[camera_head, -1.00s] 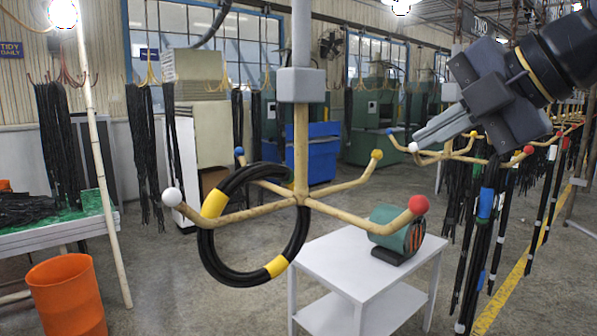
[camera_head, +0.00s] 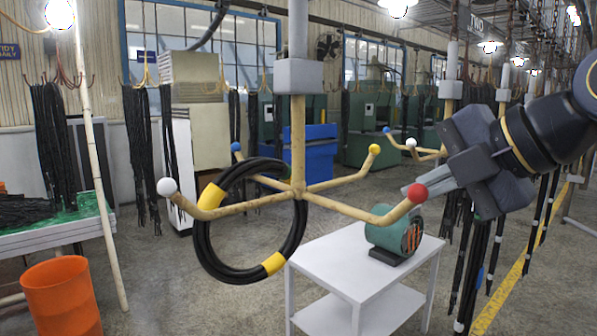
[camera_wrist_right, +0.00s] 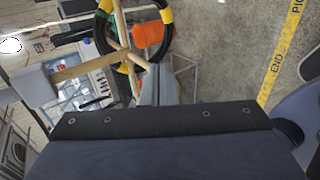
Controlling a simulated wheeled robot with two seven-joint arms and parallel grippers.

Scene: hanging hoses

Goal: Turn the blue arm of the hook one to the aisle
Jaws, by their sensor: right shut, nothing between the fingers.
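The nearest hook (camera_head: 298,122) hangs from a post, its beige arms tipped with blue (camera_head: 236,146), white (camera_head: 167,186), yellow (camera_head: 374,149) and red (camera_head: 417,192) balls. The blue arm points back and left, away from the aisle line. A black hose coil (camera_head: 203,250) with yellow bands hangs at the blue and white arms; I cannot tell which bears it. My right gripper (camera_head: 408,189) is shut and empty, its tips beside or behind the red ball; contact is unclear. In the wrist view the hose (camera_wrist_right: 101,30) shows beyond the fingers. My left gripper is out of view.
A white table (camera_head: 330,262) with a green motor-like machine (camera_head: 384,232) stands below the red arm. More hooks with dark hoses (camera_head: 478,265) hang at the right, beside the yellow aisle line (camera_head: 512,285). An orange bin (camera_head: 62,300) stands front left.

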